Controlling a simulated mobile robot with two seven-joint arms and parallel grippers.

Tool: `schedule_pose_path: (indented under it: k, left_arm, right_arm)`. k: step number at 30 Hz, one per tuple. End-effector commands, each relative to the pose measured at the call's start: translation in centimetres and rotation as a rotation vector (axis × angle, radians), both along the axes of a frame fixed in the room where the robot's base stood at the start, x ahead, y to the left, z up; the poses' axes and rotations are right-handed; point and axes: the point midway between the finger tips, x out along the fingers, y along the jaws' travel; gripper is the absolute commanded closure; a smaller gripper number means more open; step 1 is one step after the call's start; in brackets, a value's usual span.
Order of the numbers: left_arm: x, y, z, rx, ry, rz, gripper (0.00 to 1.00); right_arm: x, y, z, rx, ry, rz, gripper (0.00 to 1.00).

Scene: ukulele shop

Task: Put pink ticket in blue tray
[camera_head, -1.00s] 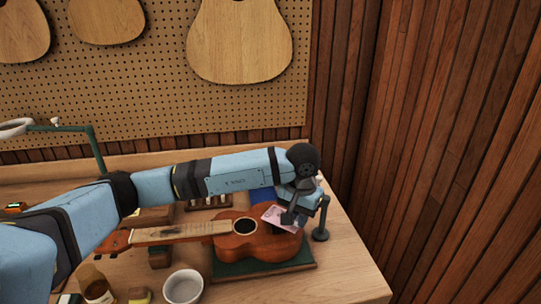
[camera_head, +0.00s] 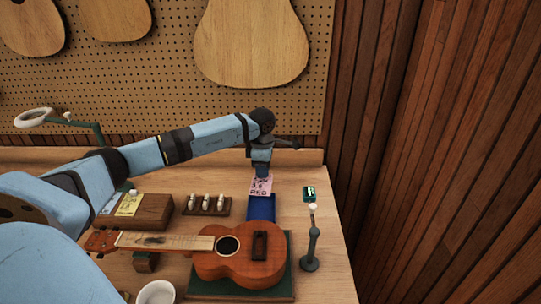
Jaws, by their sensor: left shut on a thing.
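The pink ticket (camera_head: 261,187) hangs from my left gripper (camera_head: 261,175), which is shut on its upper edge. The ticket is over the far end of the blue tray (camera_head: 261,208) and hides that end. I cannot tell whether the ticket touches the tray. The tray lies on the bench just behind the ukulele. My right gripper is not in view.
A ukulele (camera_head: 238,254) lies on a green mat (camera_head: 240,288) in front of the tray. A dark stand (camera_head: 311,250) and a small green device (camera_head: 309,193) are to the right.

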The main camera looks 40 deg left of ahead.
Motion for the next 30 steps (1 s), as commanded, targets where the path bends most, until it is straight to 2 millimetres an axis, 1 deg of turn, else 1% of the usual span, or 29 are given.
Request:
schedule_pose_path:
  k: [1, 4, 13, 18, 24, 30]
  left_arm:
    - [-0.1, 0.6, 0.1, 0.002, 0.001, 0.042, 1.00]
    - [-0.2, 1.1, 0.1, 0.004, 0.000, 0.084, 1.00]
    - [-0.1, 1.0, 0.1, 0.002, -0.001, 0.086, 1.00]
    - [0.1, 0.5, 0.3, 0.000, -0.002, 0.078, 1.00]
    - [-0.1, 0.9, 0.1, 0.001, 0.000, 0.084, 1.00]
    - [-0.1, 1.0, -0.5, 0.003, 0.000, 0.086, 1.00]
  right_arm:
    - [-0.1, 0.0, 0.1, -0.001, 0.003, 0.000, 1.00]
    - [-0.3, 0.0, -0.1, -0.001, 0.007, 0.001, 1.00]
    - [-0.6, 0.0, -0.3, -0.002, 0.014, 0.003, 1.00]
    - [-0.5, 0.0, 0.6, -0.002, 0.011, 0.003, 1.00]
    - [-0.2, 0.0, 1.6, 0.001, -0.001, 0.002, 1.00]
    - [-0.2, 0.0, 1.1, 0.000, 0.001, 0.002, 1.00]
